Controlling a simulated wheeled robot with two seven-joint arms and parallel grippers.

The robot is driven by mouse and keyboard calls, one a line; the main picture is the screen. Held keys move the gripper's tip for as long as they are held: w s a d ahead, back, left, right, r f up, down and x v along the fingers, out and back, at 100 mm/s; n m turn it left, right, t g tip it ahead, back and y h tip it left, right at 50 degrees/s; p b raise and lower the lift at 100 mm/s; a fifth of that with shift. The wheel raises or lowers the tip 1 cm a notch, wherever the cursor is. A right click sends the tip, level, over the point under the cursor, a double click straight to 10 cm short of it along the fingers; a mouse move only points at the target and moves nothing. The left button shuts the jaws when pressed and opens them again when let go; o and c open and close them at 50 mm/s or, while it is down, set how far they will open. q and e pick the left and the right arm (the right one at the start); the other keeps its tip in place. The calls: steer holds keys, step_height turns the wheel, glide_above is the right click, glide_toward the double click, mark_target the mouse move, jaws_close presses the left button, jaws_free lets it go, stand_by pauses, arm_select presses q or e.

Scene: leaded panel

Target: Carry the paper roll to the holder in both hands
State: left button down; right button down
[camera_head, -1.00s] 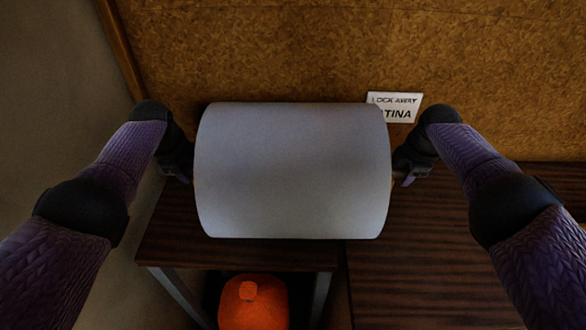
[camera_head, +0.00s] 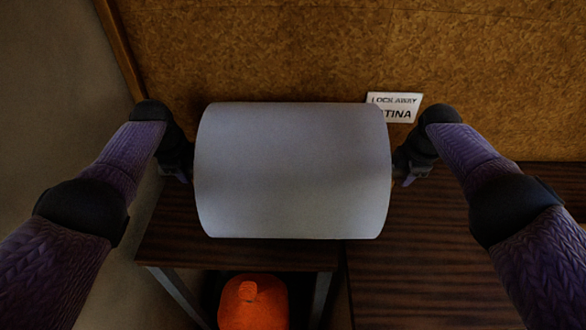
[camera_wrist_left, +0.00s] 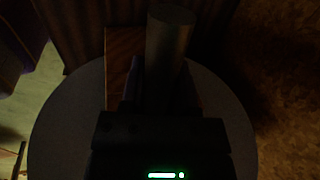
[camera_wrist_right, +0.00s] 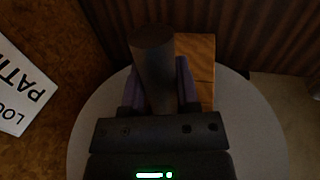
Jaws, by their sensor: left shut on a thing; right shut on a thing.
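The paper roll (camera_head: 293,170) is a large pale grey cylinder lying level across the middle of the head view. My left gripper (camera_head: 184,172) is at its left end and my right gripper (camera_head: 402,175) at its right end. Both are shut, holding the roll between them. In the wrist views the roll's round end face shows behind the fingers, on the left (camera_wrist_left: 60,130) and on the right (camera_wrist_right: 255,130). A dark round stub stands between the fingers in each. I cannot clearly make out the holder. A wooden block shows beside the stub in the left wrist view (camera_wrist_left: 120,55) and right wrist view (camera_wrist_right: 200,60).
A dark wood table (camera_head: 440,270) is at the right, and another dark top (camera_head: 230,255) lies below the roll. An orange object (camera_head: 253,300) sits beneath it. A brown board wall (camera_head: 300,50) with a white sign (camera_head: 394,107) stands behind.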

stand_by(0.3)
